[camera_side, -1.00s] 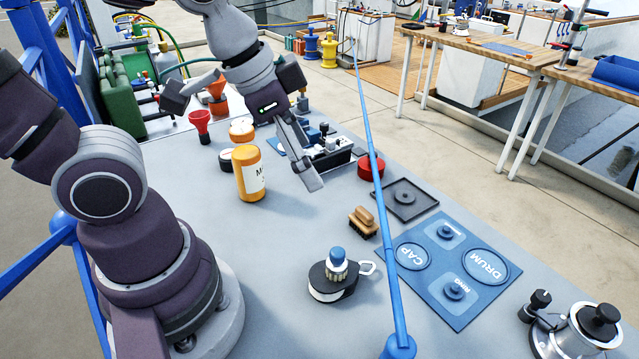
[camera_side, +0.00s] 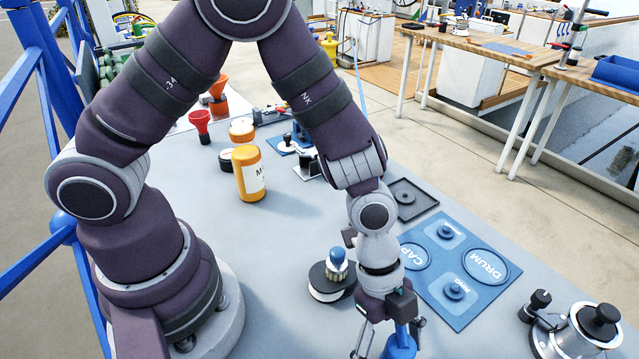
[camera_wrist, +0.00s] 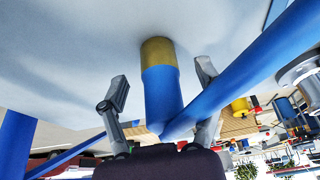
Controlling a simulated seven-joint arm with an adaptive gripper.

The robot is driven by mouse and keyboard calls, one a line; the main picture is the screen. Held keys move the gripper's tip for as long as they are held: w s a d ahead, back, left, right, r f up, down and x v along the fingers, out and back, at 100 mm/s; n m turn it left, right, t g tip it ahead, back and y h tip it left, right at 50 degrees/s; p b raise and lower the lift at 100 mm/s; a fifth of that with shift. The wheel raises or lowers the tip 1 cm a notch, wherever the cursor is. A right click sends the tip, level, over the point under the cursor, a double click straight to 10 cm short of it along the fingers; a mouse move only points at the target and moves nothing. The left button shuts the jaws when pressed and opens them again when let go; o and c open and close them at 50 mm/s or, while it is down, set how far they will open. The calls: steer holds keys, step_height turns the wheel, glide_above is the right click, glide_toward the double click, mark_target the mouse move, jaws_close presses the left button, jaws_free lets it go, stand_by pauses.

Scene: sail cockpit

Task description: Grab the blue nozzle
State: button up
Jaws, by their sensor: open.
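The blue nozzle (camera_side: 400,343) is at the near edge of the side view, partly hidden by my gripper (camera_side: 390,335). In the wrist view the nozzle (camera_wrist: 162,95) is a blue cylinder with a brass-coloured end towards the grey surface. A thick blue line (camera_wrist: 250,65) runs off from its other end. My gripper is open, with one finger on each side of the nozzle in the wrist view (camera_wrist: 160,88). I see gaps between the fingers and the nozzle there, and cannot tell how deep it sits between them.
A black block with a blue-topped knob (camera_side: 338,258) stands close left of my gripper. A blue mat (camera_side: 450,262) with labelled round places lies to the right. A metal winch (camera_side: 592,330) stands at the front right. An orange jar (camera_side: 248,173) is farther back.

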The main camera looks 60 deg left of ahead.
steer(key=shift+x, duration=0.95)
jaws_close()
